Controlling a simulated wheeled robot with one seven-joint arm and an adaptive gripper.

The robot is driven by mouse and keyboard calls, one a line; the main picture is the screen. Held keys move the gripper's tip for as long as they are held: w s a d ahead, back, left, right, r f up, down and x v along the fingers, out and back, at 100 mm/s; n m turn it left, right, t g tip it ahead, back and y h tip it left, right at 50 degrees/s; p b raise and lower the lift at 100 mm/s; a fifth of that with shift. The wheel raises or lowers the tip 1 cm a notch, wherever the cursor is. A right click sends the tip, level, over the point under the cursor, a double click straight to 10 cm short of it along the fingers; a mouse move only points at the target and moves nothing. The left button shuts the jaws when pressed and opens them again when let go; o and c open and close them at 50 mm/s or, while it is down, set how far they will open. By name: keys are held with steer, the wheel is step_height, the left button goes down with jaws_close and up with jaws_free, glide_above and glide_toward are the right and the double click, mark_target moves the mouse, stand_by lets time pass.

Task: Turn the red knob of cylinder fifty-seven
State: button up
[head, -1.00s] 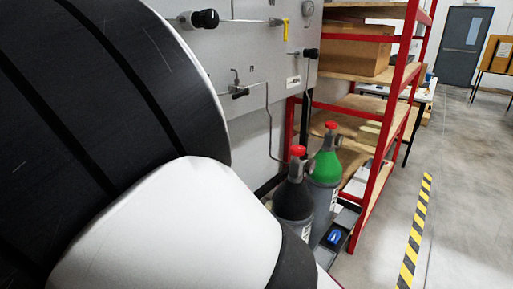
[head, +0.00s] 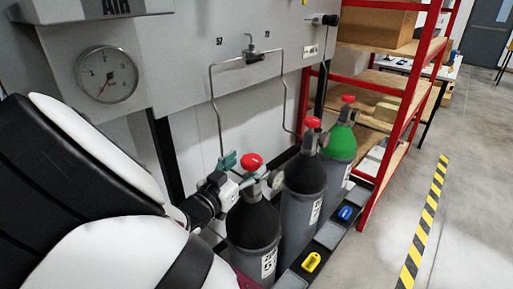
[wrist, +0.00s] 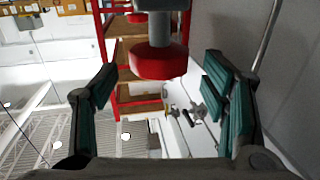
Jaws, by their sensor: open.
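The nearest cylinder (head: 252,222) has a black shoulder and grey body, and its label shows a 5, the rest unclear. Its red knob (head: 251,161) sits on top of the valve. My gripper (head: 238,171) is beside this valve, coming from the left, with a teal finger just left of the knob. In the wrist view the red knob (wrist: 158,62) appears between the two spread teal fingers of my gripper (wrist: 160,85), with gaps on both sides. The fingers are open and do not appear to touch the knob.
A second black-shouldered cylinder (head: 305,172) and a green-shouldered one (head: 340,140), both with red knobs, stand behind in a row. A panel with a gauge (head: 106,74) and pipes rises behind. A red shelf rack (head: 398,128) stands at the back right. Floor at right is clear.

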mark_target(246, 165)
steer(key=shift+x, duration=1.7)
steer(key=c, duration=1.2)
steer(key=shift+o, duration=0.2)
